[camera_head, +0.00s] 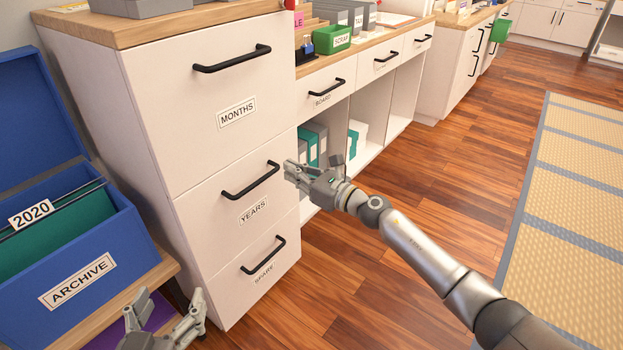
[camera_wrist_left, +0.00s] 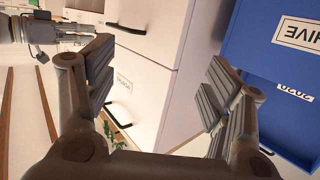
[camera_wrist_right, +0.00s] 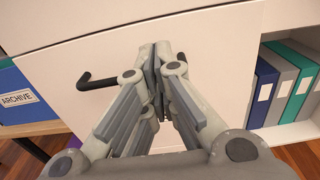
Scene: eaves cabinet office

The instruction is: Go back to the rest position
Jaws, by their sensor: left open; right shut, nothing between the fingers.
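My left gripper (camera_head: 166,312) is open and empty at the bottom left of the head view, in front of the blue archive box and the white cabinet. Its spread fingers also show in the left wrist view (camera_wrist_left: 160,90). My right gripper (camera_head: 292,172) is shut and empty, just right of the handle of the YEARS drawer (camera_head: 251,181). In the right wrist view its closed fingers (camera_wrist_right: 158,62) cover the middle of a black drawer handle (camera_wrist_right: 97,82). I cannot tell whether they touch it.
The open blue ARCHIVE box (camera_head: 136,255) with a 2020 folder (camera_head: 55,220) stands at the left on a wooden surface. A low counter (camera_head: 375,50) with drawers and shelved binders (camera_head: 312,140) runs back. Wooden floor (camera_head: 460,170) and a woven mat (camera_head: 580,180) lie clear at the right.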

